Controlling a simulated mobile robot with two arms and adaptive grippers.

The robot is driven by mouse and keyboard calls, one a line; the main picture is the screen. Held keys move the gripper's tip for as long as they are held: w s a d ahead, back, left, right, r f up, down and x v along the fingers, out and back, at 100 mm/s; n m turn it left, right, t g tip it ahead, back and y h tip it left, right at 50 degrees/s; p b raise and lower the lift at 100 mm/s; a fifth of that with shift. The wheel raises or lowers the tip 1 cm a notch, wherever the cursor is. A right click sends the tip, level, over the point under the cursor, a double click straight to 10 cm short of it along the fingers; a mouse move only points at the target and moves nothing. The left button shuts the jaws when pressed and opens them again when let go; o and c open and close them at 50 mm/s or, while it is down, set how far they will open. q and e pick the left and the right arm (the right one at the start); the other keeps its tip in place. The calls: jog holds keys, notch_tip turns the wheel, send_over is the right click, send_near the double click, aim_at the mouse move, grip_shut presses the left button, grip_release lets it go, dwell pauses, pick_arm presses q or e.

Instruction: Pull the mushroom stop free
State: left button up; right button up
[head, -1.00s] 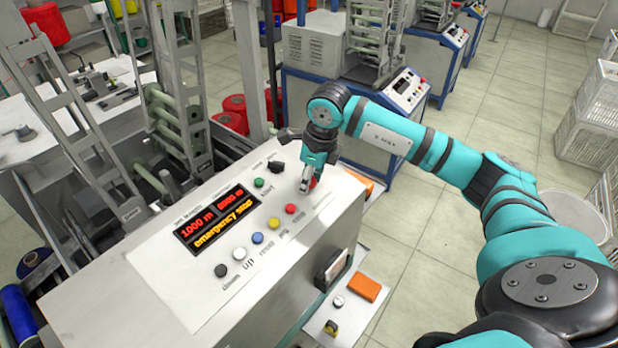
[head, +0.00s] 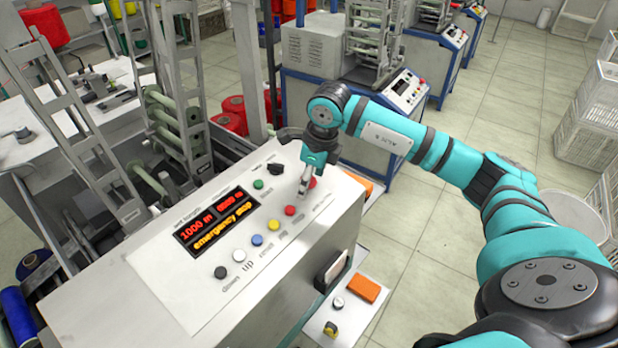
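The red mushroom stop (head: 312,183) is on the top panel of the winder, near its far right end. It is partly hidden behind the fingers of my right gripper (head: 304,190). These fingers point down close beside the stop, on its near left side. They look like one narrow prong from here, so I cannot tell whether they are open or shut, or whether they touch the stop. The display (head: 216,221) shows "emergency stop" in yellow under red figures. My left gripper is not in view.
A flat red button (head: 290,210) is just in front of the gripper, in a row with yellow, blue, white and black buttons. A green button (head: 258,184) and a black knob (head: 275,169) are to the left. An orange block (head: 363,288) lies on a lower shelf.

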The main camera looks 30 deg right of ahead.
jog(key=shift+r, duration=0.1)
jog(key=p+v, duration=0.4)
jog(key=v, duration=0.3)
jog(key=shift+r, duration=0.4)
jog(key=shift+s, duration=0.15)
dwell(0.5)
